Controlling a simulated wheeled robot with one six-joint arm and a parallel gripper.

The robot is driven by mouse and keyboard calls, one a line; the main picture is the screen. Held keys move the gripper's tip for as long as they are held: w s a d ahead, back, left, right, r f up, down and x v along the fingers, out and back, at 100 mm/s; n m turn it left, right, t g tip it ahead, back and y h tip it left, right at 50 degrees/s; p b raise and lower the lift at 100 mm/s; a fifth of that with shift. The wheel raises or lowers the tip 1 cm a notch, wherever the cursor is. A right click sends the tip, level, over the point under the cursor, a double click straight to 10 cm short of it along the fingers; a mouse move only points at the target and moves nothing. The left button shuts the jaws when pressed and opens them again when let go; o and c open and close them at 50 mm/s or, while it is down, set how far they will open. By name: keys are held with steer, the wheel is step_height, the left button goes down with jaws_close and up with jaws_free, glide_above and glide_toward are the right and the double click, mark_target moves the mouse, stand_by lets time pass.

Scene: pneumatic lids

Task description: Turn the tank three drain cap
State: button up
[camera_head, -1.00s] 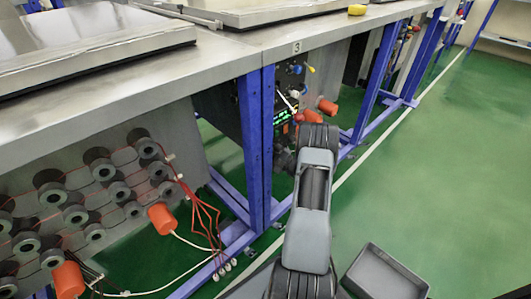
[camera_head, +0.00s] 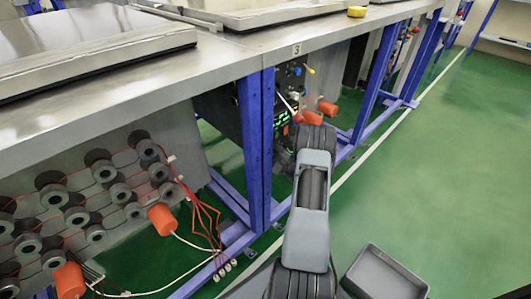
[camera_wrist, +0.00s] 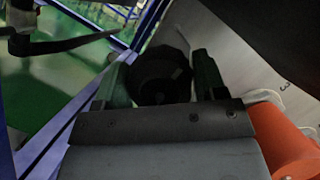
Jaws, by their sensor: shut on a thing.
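In the wrist view, a dark round cap (camera_wrist: 160,72) sits between the two fingers of my gripper (camera_wrist: 162,82). The fingers are shut on it, one on each side. The cap is in deep shade, so its markings and angle are hard to read. A "3" (camera_wrist: 283,86) shows on the pale panel at the right. In the head view, a "3" label (camera_head: 296,49) is on the bench edge above this station. My arm hides the cap and my fingertips there.
An orange cylinder (camera_wrist: 284,140) is close to the right of my gripper. Blue frame legs (camera_head: 256,150) stand left of my arm. A lever and coloured knobs (camera_head: 296,70) are above it. A grey tray (camera_head: 385,275) lies on the open green floor at right.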

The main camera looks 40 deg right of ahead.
steer(key=o, duration=0.9)
steer(key=shift+s, duration=0.1)
steer(key=p+v, duration=0.2)
steer(key=v, duration=1.1)
steer(key=shift+s+d+f+p, duration=0.1)
steer(key=shift+s+f+p, duration=0.05)
steer(key=shift+s+p, duration=0.2)
